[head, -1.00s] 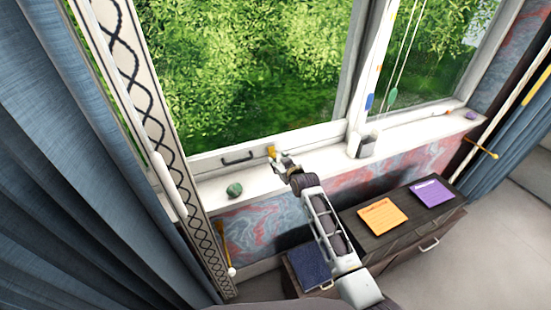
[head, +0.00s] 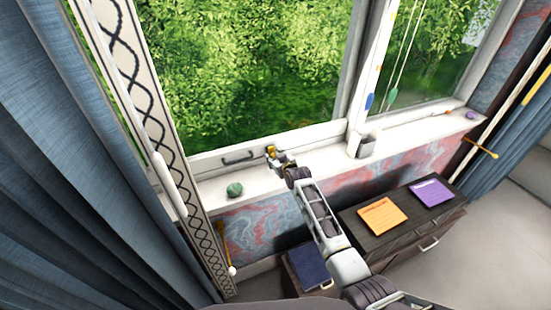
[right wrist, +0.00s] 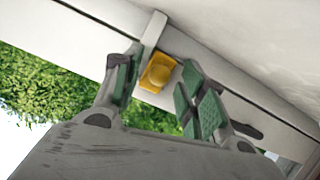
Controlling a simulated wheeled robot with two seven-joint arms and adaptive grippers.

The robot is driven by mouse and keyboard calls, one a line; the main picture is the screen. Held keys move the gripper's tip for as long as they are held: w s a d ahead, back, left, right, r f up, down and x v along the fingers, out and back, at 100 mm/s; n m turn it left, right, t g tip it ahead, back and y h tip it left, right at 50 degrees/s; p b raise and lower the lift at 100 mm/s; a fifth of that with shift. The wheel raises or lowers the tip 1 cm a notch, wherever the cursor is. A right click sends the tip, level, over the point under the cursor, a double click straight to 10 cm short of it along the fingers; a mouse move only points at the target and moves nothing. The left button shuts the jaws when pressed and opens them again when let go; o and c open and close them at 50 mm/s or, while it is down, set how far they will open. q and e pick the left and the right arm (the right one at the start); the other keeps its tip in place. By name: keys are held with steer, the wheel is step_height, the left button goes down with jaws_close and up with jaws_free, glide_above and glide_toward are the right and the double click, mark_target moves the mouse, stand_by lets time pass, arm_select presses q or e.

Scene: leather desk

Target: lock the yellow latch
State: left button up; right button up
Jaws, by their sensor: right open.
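The yellow latch (head: 270,150) sits on the lower rail of the window frame, to the right of a dark handle (head: 238,158). My right gripper (head: 274,157) is at the latch. In the right wrist view its open green-padded fingers (right wrist: 160,88) stand on either side of the latch, the left finger nearer to it. I cannot tell whether either finger touches it. My left gripper is not in view.
On the white sill are a green stone (head: 235,189) and a grey cup (head: 366,145). A dark cabinet (head: 405,229) with orange (head: 382,215) and purple (head: 431,193) notes stands below right. A blue curtain (head: 60,190) hangs at the left.

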jaws_close()
stand_by(0.3)
steer(key=shift+f, duration=0.1)
steer(key=shift+w+f+t+b, duration=0.1)
steer(key=shift+f+t+b, duration=0.2)
steer(key=shift+t+b, duration=0.85)
steer(key=shift+g+b, duration=0.35)
steer(key=shift+g, duration=0.1)
jaws_free()
